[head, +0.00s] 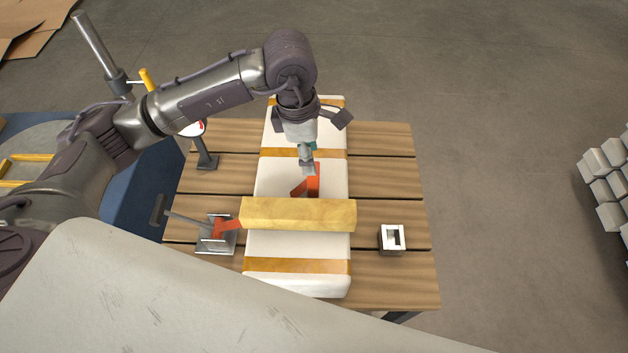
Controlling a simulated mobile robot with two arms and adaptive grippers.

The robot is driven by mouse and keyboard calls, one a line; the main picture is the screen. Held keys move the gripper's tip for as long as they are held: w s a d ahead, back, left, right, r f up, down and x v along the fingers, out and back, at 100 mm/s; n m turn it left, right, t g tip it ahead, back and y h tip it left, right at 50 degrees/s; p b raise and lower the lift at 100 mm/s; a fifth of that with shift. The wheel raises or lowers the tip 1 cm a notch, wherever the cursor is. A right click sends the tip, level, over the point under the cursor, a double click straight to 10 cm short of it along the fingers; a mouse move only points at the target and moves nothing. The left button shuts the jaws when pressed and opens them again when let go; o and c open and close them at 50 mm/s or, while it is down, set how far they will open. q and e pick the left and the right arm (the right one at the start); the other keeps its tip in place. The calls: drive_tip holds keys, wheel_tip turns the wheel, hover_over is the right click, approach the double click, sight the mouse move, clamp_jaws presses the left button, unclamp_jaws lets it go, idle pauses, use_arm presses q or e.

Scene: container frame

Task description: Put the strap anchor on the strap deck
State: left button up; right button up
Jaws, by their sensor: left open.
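An orange-red angled piece (314,180), perhaps the strap anchor, stands on a long white padded block with tan bands (297,272). I cannot tell for certain which surface is the strap deck. My left gripper (308,168) points down from above, open, right by the top of the orange-red piece. Its fingers partly hide that piece, and I cannot tell whether they touch it. A yellow beam (298,214) lies across the white block just in front of the orange-red piece. My right gripper is out of view.
The white block lies on a slatted wooden table (390,165). A grey clamp with a red arm (216,233) sits at the left edge of the block. A hollow square block (392,238) stands on the right slats. A small stand (206,160) is at the back left.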

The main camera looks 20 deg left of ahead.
sight(315, 184)
use_arm(q)
drive_tip(key=f, duration=0.6)
drive_tip(key=shift+d+p, duration=0.3)
drive_tip(key=shift+d, duration=0.1)
drive_tip(key=f, duration=0.2)
drive_tip(key=f+p, duration=0.1)
drive_tip(key=f, duration=0.1)
drive_tip(key=shift+w+d+f, duration=0.1)
drive_tip(key=shift+w+f, duration=0.1)
drive_tip(key=shift+f, duration=0.45)
clamp_jaws()
